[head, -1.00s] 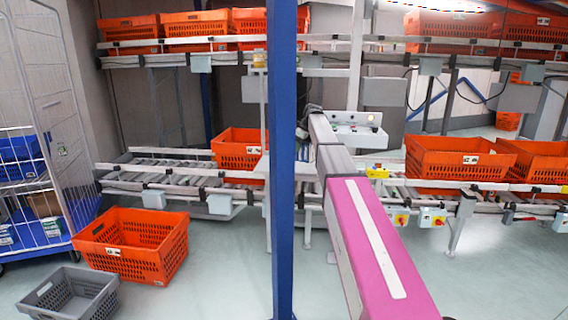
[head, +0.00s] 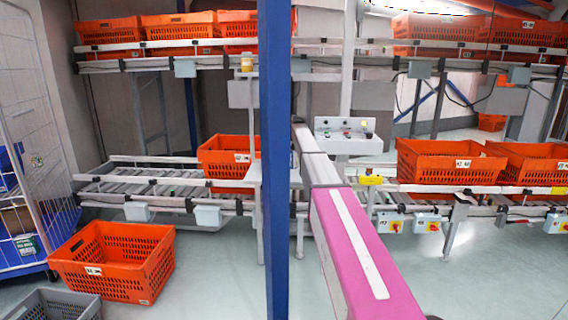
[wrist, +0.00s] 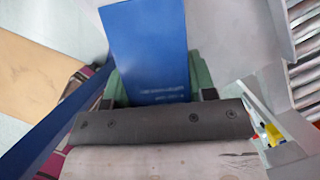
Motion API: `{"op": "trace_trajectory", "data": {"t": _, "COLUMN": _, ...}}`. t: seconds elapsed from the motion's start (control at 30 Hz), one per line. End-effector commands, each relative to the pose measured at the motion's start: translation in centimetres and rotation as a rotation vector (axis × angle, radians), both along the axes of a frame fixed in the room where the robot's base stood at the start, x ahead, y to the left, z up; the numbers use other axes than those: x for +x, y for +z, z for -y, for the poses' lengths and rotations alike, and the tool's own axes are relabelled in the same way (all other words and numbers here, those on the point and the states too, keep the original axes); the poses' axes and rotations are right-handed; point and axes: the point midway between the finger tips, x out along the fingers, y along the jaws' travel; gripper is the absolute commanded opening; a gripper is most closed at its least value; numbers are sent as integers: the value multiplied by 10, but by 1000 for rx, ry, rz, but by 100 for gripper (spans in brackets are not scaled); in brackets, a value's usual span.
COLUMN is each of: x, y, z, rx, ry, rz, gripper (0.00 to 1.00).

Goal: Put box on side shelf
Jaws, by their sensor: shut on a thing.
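My gripper (wrist: 157,88) shows in the wrist view, with its green fingers shut on a blue box (wrist: 148,45) that has small white print. The box sticks out past the fingers. A flat light grey surface (wrist: 232,35) lies just right of the box; I cannot tell whether it is the side shelf or whether they touch. In the head view my gripper and the box are out of sight.
The blue post (head: 273,170) stands close in front; it also shows in the wrist view (wrist: 68,120). Orange totes (head: 110,262) stand on the floor and on both conveyor levels (head: 450,162). A grey crate (head: 55,305) and a wire trolley (head: 35,180) are at left.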

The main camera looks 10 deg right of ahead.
Motion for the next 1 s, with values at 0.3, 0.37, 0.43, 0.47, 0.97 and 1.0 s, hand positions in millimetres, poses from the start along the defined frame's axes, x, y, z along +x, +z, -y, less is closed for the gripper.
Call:
{"op": "trace_trajectory", "data": {"t": 0.3, "x": 25, "y": -23, "z": 4, "rx": 0, "ry": 0, "rz": 0, "gripper": 19}}
{"op": "trace_trajectory", "data": {"t": 0.37, "x": 24, "y": -30, "z": 4, "rx": 1, "ry": -1, "rz": -1, "gripper": 19}}
{"op": "trace_trajectory", "data": {"t": 0.43, "x": 24, "y": -40, "z": 4, "rx": 0, "ry": 0, "rz": 0, "gripper": 19}}
{"op": "trace_trajectory", "data": {"t": 0.47, "x": 24, "y": -44, "z": 5, "rx": 1, "ry": 0, "rz": 1, "gripper": 19}}
{"op": "trace_trajectory", "data": {"t": 0.97, "x": 25, "y": -57, "z": 5, "rx": -1, "ry": 0, "rz": 1, "gripper": 70}}
{"op": "trace_trajectory", "data": {"t": 1.0, "x": 25, "y": -57, "z": 4, "rx": -1, "ry": 0, "rz": 1, "gripper": 76}}
